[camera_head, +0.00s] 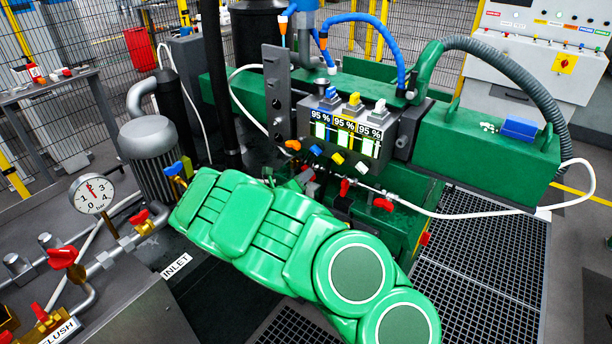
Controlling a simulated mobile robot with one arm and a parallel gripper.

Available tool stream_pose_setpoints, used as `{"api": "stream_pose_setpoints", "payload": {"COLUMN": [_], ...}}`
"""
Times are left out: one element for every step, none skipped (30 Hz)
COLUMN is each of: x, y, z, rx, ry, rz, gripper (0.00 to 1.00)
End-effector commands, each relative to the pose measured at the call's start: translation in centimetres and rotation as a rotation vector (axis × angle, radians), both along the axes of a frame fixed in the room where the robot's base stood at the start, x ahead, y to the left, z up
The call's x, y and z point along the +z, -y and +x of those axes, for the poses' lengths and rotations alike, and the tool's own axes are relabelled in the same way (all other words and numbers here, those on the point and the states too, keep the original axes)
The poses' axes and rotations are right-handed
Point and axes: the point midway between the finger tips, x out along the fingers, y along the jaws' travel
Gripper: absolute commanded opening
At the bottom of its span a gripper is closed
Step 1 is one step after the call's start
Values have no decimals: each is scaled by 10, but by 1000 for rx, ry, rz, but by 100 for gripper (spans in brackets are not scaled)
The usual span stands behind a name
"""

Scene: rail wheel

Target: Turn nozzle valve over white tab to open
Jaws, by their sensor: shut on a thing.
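The control block (345,132) has three lit displays, each reading 95 %. On its top stand a blue knob (330,93), a yellow knob (354,99) and a white knob (380,105). Along its lower edge are an orange tab (292,145), a blue tab (316,150), a yellow tab (337,158) and a white tab (361,167). Red-handled valves (383,204) sit on the thin pipe below. My green arm crosses the lower middle, in front of the machine. I cannot make out my gripper; the arm hides the area behind it.
A pressure gauge (92,193), a grey motor (150,160) and red-handled valves (62,257) stand at the left. A white hose (470,215) loops at the right above the floor grating (480,270). A green beam (470,135) runs behind the control block.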

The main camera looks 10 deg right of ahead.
Motion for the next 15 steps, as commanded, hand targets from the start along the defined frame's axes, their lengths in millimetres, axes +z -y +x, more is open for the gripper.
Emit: {"api": "stream_pose_setpoints", "payload": {"x": [0,0,0,0,0,0,0,0,0,0,0,0,0,0,0], "y": [-1,-1,-1,-1,-1,-1,-1,-1,-1,-1,-1,-1,-1,-1,-1], "z": [0,0,0,0,0,0,0,0,0,0,0,0,0,0,0], "rx": [3,3,3,3,2,1,1,1,1,1,2,2,2,2,2], "ry": [-6,-13,-28,-45,-62,-88,-108,-128,-153,-173,-192,-216,-231,-245,-260], "rz": [-6,-13,-28,-45,-63,-88,-108,-128,-153,-173,-192,-216,-231,-245,-260], "gripper": [0,0,0,0,0,0,0,0,0,0,0,0,0,0,0]}}
